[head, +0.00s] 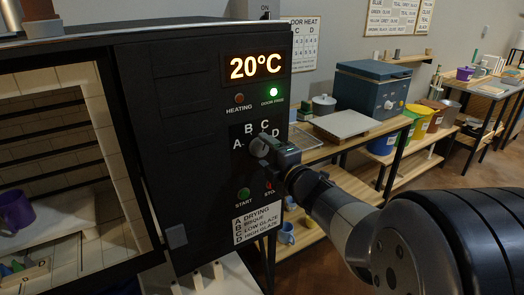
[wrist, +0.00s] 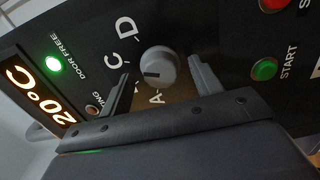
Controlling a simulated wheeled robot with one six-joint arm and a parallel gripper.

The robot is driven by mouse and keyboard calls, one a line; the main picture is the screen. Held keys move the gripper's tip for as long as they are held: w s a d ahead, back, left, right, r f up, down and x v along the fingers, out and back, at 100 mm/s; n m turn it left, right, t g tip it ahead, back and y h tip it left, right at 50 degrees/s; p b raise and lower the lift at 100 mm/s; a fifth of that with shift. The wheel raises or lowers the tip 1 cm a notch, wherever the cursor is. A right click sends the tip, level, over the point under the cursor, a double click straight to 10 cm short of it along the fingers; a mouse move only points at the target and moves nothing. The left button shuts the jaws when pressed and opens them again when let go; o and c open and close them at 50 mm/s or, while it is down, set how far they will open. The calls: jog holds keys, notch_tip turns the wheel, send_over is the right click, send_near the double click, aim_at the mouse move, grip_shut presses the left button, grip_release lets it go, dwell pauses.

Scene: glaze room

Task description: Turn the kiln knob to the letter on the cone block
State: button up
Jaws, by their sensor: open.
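The grey kiln knob (head: 258,147) sits on the black kiln panel, with A, B, C and D around it. My gripper (head: 268,148) is at the knob from the right. In the wrist view the knob (wrist: 160,66) lies between the two spread fingers of my gripper (wrist: 160,72), with gaps on both sides. The knob's dark mark is on its left side in that view, near A and the partly hidden B; I cannot tell exactly which letter it meets.
The kiln display (head: 255,67) reads 20°C and the door-free light (head: 273,92) is green. The START button (head: 243,194) is below the knob. A purple mug (head: 16,211) stands in the open kiln at left. A shelf with a blue box (head: 372,88) is at right.

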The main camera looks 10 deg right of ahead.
jog(key=shift+w+a, duration=0.2)
jog(key=shift+w, duration=0.35)
jog(key=shift+c, duration=0.5)
jog(key=c, duration=0.7)
jog(key=shift+m, duration=0.4)
jog(key=m+p, duration=0.1)
jog(key=m, duration=0.2)
jog(key=shift+m+p, duration=0.85)
jog(key=shift+m, duration=1.65)
